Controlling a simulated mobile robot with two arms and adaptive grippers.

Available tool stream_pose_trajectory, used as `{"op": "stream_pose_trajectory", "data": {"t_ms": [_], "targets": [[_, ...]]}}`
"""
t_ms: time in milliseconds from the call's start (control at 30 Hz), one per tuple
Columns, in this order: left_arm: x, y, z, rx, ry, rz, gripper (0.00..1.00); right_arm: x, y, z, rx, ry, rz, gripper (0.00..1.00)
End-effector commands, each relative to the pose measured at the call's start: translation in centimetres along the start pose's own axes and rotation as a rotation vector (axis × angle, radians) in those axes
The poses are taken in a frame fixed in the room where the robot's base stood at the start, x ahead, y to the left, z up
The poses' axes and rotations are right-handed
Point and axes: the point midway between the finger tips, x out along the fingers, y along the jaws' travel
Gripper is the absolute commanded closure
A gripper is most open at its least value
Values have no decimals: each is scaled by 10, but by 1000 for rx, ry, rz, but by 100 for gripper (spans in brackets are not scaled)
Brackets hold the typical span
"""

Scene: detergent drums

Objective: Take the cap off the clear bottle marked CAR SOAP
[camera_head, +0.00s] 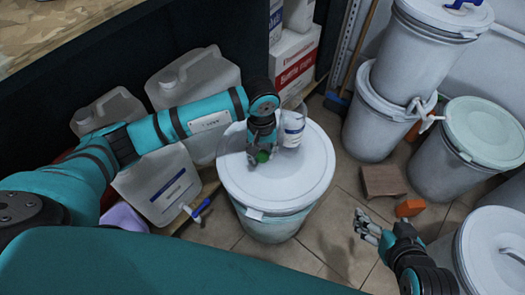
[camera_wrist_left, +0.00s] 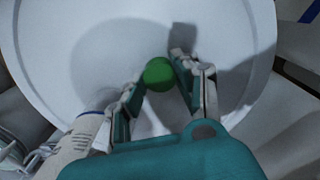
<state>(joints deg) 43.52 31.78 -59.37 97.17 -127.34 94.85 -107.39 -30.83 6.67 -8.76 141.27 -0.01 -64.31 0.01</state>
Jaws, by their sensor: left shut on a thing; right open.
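A clear bottle (camera_head: 292,130) with a white label stands on the white drum lid (camera_head: 255,185); its lettering is too small to read in the head view. No green cap shows on its top. It also shows at the lower left of the left wrist view (camera_wrist_left: 78,142). My left gripper (camera_head: 260,153) is beside the bottle, over the lid, shut on a small round green cap (camera_head: 262,156). The cap shows between the fingertips in the left wrist view (camera_wrist_left: 159,74), apart from the bottle. My right gripper (camera_head: 366,226) is open and empty, right of the drum.
Several translucent jugs (camera_head: 160,190) stand left of the drum. A white and red box (camera_head: 293,62) is behind. Stacked white drums (camera_head: 385,115) and a green-lidded drum (camera_head: 485,130) stand at the right. A brown block (camera_head: 383,181) lies on the tiled floor. The lid's front is clear.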

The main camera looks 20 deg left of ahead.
Motion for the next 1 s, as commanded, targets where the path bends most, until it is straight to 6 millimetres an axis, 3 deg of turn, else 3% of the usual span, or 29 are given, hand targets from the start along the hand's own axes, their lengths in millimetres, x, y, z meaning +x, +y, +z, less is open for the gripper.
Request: {"op": "stream_pose_trajectory", "data": {"t_ms": [1000], "targets": [[11,-1,2,1,-6,-4,100,6,-4,-28,-3,150,-9,15]]}}
